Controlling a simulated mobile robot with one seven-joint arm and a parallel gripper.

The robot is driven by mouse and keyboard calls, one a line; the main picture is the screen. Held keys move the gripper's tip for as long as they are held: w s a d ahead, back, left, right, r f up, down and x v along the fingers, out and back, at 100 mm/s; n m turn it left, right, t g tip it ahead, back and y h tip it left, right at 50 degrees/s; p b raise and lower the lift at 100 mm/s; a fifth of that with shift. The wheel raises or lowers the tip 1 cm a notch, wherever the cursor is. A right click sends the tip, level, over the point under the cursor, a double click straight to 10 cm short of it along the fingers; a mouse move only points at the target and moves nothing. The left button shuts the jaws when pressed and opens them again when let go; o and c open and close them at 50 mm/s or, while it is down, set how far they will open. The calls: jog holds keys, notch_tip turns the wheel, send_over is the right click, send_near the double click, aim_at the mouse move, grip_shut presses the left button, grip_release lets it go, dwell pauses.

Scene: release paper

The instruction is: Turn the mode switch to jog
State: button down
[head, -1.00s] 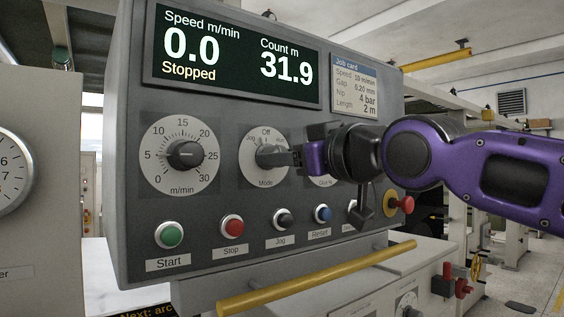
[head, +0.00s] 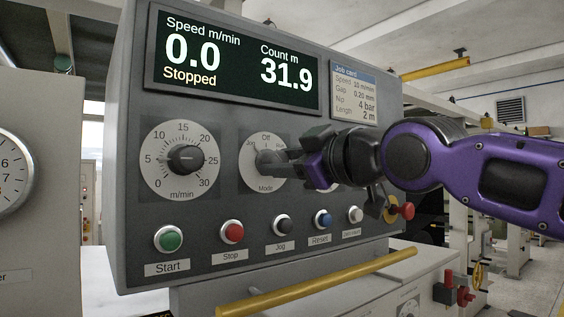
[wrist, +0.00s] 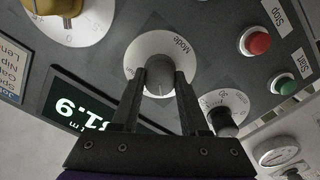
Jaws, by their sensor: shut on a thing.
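The mode switch is a dark knob on a white round dial (head: 250,170) labelled Off, Jog and Mode, in the middle of the grey control panel. My gripper (head: 270,160) reaches it from the right and is shut on the mode switch knob. In the wrist view the two dark fingers (wrist: 162,78) stand on either side of the grey knob (wrist: 158,88), with the Mode label on the dial above it. The fingers hide part of the dial in the head view, so I cannot tell exactly where the knob points.
The speed knob (head: 185,159) is left of the mode dial. Below is a row of buttons, including green Start (head: 168,238), red Stop (head: 232,232) and black Jog (head: 281,225). A red mushroom button (head: 405,211) sits at lower right. The display (head: 238,62) reads Stopped.

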jog(key=shift+c, duration=2.1)
grip_release()
jog(key=b+v, duration=0.1)
jog(key=v, duration=1.6)
jog(key=shift+s+d, duration=0.2)
